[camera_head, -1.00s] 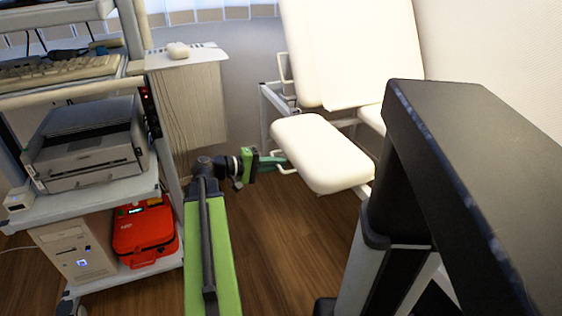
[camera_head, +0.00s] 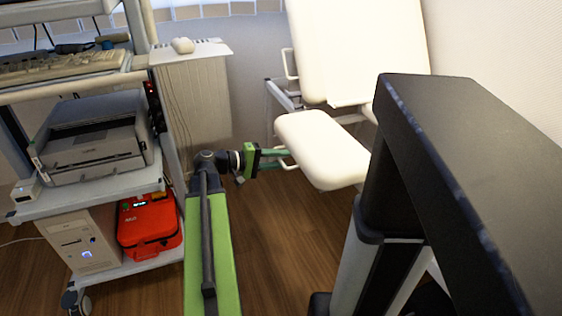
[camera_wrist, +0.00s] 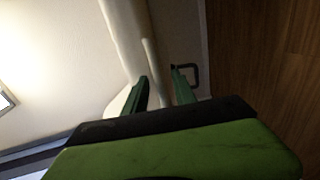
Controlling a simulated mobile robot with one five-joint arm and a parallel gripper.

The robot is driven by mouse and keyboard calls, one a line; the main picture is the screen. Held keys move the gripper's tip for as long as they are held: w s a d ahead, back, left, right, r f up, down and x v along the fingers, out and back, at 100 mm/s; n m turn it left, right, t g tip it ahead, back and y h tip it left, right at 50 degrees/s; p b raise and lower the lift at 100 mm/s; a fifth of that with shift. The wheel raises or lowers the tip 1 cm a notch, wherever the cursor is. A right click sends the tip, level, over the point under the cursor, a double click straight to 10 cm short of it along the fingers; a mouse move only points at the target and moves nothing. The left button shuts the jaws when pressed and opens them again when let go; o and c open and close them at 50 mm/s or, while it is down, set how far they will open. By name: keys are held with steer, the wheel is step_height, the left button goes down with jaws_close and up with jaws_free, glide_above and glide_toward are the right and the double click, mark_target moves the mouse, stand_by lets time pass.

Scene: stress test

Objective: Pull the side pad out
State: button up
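The side pad (camera_head: 322,150) is a cream cushion sticking out in front of the reclined chair in the head view. A small loop handle (camera_head: 287,166) shows at its left edge. My gripper (camera_head: 276,157) reaches it from the left, with its green fingers at the handle. In the wrist view my gripper (camera_wrist: 160,85) has its two fingers apart, with a gap between them. A dark loop (camera_wrist: 195,75), which looks like the handle, shows beside the right finger. Whether the fingers touch the handle is hidden.
A cart (camera_head: 95,190) with a printer (camera_head: 90,140), a computer case (camera_head: 85,240) and a red case (camera_head: 149,223) stands on the left. The chair backrest (camera_head: 360,50) rises behind the pad. Wooden floor (camera_head: 295,230) is clear below the pad.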

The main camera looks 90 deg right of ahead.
steer(key=p+v, duration=0.3)
steer(key=v, duration=1.4)
steer(key=shift+r, duration=0.1)
steer(key=w+a+f+n+t+h, duration=0.1)
steer(key=w+a+f+n+t, duration=0.15)
steer(key=w+a, duration=0.55)
steer(key=w+a+f+n+t+h, duration=0.2)
steer(key=w+a+t, duration=0.15)
steer(key=w, duration=0.85)
steer(key=w+a+f+n+t+h, duration=0.1)
steer(key=w+a+f+n+t, duration=0.15)
steer(key=w+a, duration=0.6)
steer(key=w+a+f+n+t+y, duration=0.2)
steer(key=w+a+f+y, duration=0.15)
steer(key=a, duration=0.85)
steer(key=w+a+f+n+t+y, duration=0.25)
steer(key=w+a+f, duration=0.2)
steer(key=a, duration=0.85)
steer(key=w+a+f+n+t+y, duration=0.15)
steer(key=w+a+f+y, duration=0.3)
steer(key=a, duration=0.75)
step_height(320, 180, up, 37)
steer(key=p, duration=3.6)
steer(key=shift+w+a+p, duration=0.25)
steer(key=shift+a+p, duration=0.05)
steer(key=shift+p, duration=0.05)
